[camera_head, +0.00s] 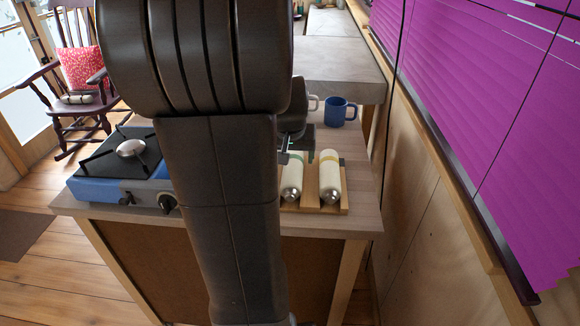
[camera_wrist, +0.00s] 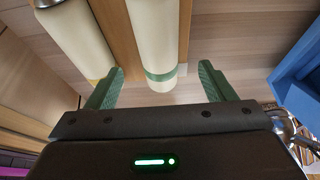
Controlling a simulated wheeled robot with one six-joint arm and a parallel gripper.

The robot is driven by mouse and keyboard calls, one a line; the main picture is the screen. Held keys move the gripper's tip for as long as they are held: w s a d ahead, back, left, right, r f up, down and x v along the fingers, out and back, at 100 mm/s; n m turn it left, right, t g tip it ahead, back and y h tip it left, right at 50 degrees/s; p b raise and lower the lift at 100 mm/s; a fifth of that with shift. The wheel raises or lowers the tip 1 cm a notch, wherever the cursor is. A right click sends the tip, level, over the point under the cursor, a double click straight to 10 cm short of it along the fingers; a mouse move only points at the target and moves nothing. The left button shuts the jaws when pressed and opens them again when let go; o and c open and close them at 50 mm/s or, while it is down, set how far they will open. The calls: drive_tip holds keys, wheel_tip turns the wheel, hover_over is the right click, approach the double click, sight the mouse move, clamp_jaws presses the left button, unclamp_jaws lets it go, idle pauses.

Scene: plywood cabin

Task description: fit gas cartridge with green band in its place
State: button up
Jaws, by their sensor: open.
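The gas cartridge with the green band (camera_wrist: 154,42) is a cream cylinder lying in a wooden rack (camera_head: 309,206). It also shows in the head view (camera_head: 292,181), left of a cartridge with a yellow band (camera_head: 330,181). My gripper (camera_wrist: 160,78) is open, and its green fingers stand on either side of the banded end in the wrist view.
A blue mug (camera_head: 340,112) and a white mug (camera_head: 313,104) stand behind the rack. The wall with purple blinds (camera_head: 480,90) is close on the right. A rocking chair (camera_head: 75,80) is at the far left. The counter's front right corner is bare.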

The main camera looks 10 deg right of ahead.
sight(293, 166)
drive_tip(key=x, duration=0.6)
drive_tip(key=shift+w+d+f, duration=0.1)
drive_tip(key=shift+d+f, duration=0.05)
drive_tip(key=shift+f, duration=0.4)
